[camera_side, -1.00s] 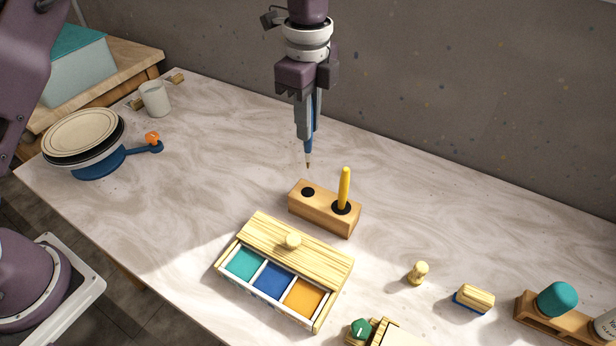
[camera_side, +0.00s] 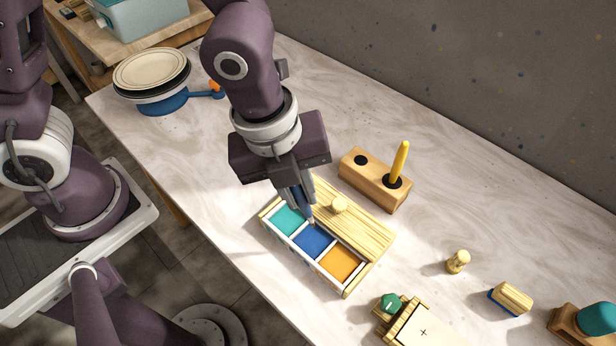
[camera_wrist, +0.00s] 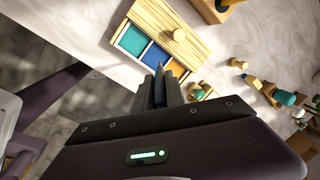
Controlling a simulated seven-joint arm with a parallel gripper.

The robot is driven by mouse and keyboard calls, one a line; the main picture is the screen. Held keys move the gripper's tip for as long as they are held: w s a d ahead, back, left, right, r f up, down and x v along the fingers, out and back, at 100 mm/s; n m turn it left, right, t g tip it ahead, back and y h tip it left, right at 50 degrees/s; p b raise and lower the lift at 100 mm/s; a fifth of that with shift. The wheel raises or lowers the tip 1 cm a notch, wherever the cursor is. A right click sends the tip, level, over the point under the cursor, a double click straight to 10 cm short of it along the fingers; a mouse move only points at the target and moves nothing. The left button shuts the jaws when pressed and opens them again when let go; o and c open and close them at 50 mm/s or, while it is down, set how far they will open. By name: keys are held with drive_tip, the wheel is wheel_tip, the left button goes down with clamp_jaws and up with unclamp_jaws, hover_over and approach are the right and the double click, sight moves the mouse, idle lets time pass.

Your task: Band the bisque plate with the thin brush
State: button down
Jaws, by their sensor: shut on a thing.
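The cream bisque plate (camera_side: 150,69) lies on a dark disc on the blue banding wheel (camera_side: 163,104) at the far left of the side view. My gripper (camera_side: 298,198) is shut on the thin brush (camera_side: 311,219), which points down. The brush tip is over the blue compartment (camera_side: 312,241) of the wooden glaze box (camera_side: 352,223); I cannot tell whether it touches the glaze. Teal (camera_side: 287,219) and orange (camera_side: 342,263) compartments lie on either side. In the wrist view, my gripper (camera_wrist: 162,88) is in front of the box (camera_wrist: 178,30), and the fingers mostly hide the brush.
A wooden brush block (camera_side: 372,185) behind the box has one empty hole and one holding a yellow-handled tool (camera_side: 400,160). A wooden peg (camera_side: 458,261), a blue-edged block (camera_side: 511,298) and a cream tile (camera_side: 425,332) lie to the right. The table between wheel and box is clear.

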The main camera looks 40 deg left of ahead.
drive_tip(key=s+x, duration=0.1)
drive_tip(key=x, duration=0.5)
drive_tip(key=shift+a+f, duration=0.15)
drive_tip(key=shift+a, duration=0.2)
idle(1.1)
drive_tip(key=shift+v, duration=1.65)
drive_tip(key=shift+w+d+v, duration=0.1)
drive_tip(key=shift+w+v, duration=0.05)
drive_tip(key=shift+v, duration=0.85)
drive_tip(key=shift+w+d+v, duration=0.15)
drive_tip(key=shift+w+v, duration=0.05)
drive_tip(key=shift+v, duration=0.75)
